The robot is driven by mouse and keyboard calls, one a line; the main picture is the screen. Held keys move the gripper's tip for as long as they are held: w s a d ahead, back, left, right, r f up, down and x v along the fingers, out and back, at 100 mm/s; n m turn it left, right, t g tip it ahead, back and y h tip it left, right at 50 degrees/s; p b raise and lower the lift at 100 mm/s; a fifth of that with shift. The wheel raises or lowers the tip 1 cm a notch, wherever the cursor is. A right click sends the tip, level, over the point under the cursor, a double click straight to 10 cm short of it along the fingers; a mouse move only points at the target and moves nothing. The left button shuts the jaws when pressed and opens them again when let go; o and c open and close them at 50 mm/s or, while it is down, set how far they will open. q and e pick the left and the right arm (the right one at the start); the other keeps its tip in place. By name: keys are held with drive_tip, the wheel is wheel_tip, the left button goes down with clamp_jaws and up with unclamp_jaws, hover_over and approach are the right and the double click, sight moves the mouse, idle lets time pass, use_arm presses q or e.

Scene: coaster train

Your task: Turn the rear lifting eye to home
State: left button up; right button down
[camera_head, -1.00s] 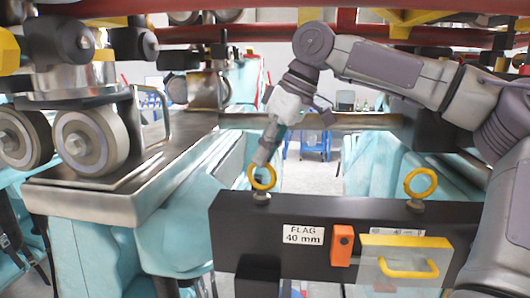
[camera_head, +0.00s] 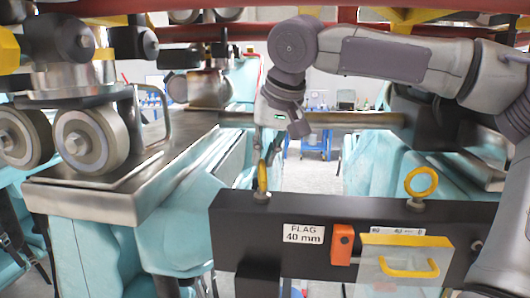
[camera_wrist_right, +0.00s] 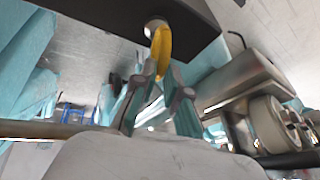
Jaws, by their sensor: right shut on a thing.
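Two yellow lifting eyes stand on top of a black block (camera_head: 320,258) with a "FLAG 40 mm" label. The left lifting eye (camera_head: 263,177) shows nearly edge-on. The right lifting eye (camera_head: 421,183) shows its ring almost face-on. My right gripper (camera_head: 264,160) reaches down from above and is shut on the left eye's ring. In the right wrist view, the yellow ring (camera_wrist_right: 161,48) lies between the two grey fingers (camera_wrist_right: 160,92), which hold its near part. I cannot tell from the views which eye is the rear one. My left gripper is not in view.
An orange box (camera_head: 342,244) and a clear guard with a yellow handle (camera_head: 410,268) are on the block's front. Wheels (camera_head: 88,140) and a metal plate (camera_head: 85,205) stand at left. A horizontal bar (camera_head: 350,121) runs behind my right gripper.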

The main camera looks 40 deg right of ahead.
drive_tip(key=m+h, duration=0.1)
drive_tip(key=m, duration=0.2)
drive_tip(key=m+g+h, duration=0.1)
drive_tip(key=m, duration=0.2)
drive_tip(key=shift+a+m, duration=0.2)
drive_tip(key=shift+m, duration=0.1)
drive_tip(key=m+g, duration=0.1)
drive_tip(key=m, duration=0.1)
drive_tip(key=m+g+h, duration=0.1)
drive_tip(key=m, duration=0.3)
drive_tip(key=shift+w+a+g+h, duration=0.15)
drive_tip(key=shift+w+g+h, duration=0.1)
drive_tip(key=shift+g+h, duration=0.15)
drive_tip(key=m+g, duration=0.1)
drive_tip(key=m, duration=0.3)
drive_tip(key=shift+w+m+g, duration=0.15)
drive_tip(key=shift+m+g, duration=0.25)
drive_tip(key=m+g, duration=0.1)
drive_tip(key=m, duration=0.3)
drive_tip(key=shift+w+g, duration=0.1)
drive_tip(key=shift+g, duration=0.3)
drive_tip(key=shift+m, duration=0.4)
drive_tip(key=c, duration=1.2)
unclamp_jaws()
drive_tip(key=shift+y, duration=0.3)
drive_tip(key=shift+n, duration=0.3)
